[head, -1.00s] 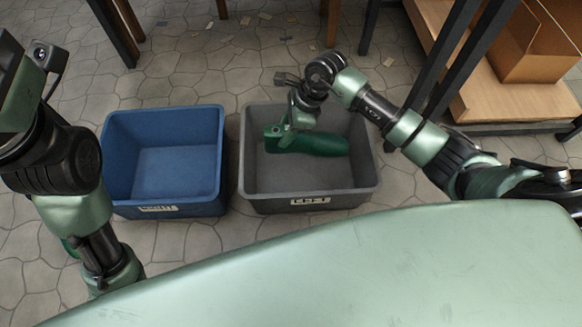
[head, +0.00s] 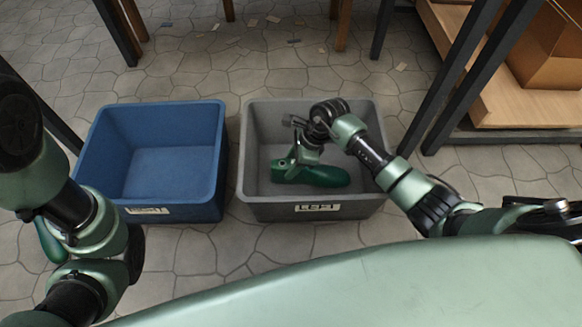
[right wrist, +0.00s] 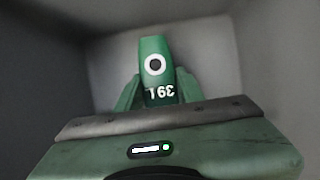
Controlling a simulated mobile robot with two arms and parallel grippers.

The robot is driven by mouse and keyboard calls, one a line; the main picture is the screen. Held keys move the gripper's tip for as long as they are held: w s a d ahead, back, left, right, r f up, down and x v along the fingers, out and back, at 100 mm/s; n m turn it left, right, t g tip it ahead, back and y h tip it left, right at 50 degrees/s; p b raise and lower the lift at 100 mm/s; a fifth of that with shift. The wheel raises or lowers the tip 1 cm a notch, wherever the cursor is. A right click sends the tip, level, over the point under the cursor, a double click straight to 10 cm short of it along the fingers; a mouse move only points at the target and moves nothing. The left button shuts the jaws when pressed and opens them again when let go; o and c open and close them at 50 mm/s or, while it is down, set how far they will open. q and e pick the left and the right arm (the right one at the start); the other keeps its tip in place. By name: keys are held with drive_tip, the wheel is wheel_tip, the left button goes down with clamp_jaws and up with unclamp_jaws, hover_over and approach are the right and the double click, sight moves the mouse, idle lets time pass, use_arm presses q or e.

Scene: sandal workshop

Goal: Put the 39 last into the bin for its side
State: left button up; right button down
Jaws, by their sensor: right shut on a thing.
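The dark green 39 last (head: 322,177) is inside the grey bin (head: 318,210), lying roughly level. My right gripper (head: 299,160) reaches down into this bin and is shut on the last's left end. The grey bin's label seems to read LEFT. The blue bin (head: 150,210) stands to its left, empty, its label unclear. My left gripper is not visible.
A rounded dark green thing (head: 49,241) shows partly behind my left arm. Dark table legs stand at the back left and right. A wooden shelf (head: 510,105) with a cardboard box (head: 548,55) is at the right. Stone floor behind the bins is mostly clear, with small scraps.

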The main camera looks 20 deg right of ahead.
drive_tip(key=shift+w+r, duration=0.1)
drive_tip(key=shift+f, duration=0.2)
drive_tip(key=c, duration=0.9)
unclamp_jaws()
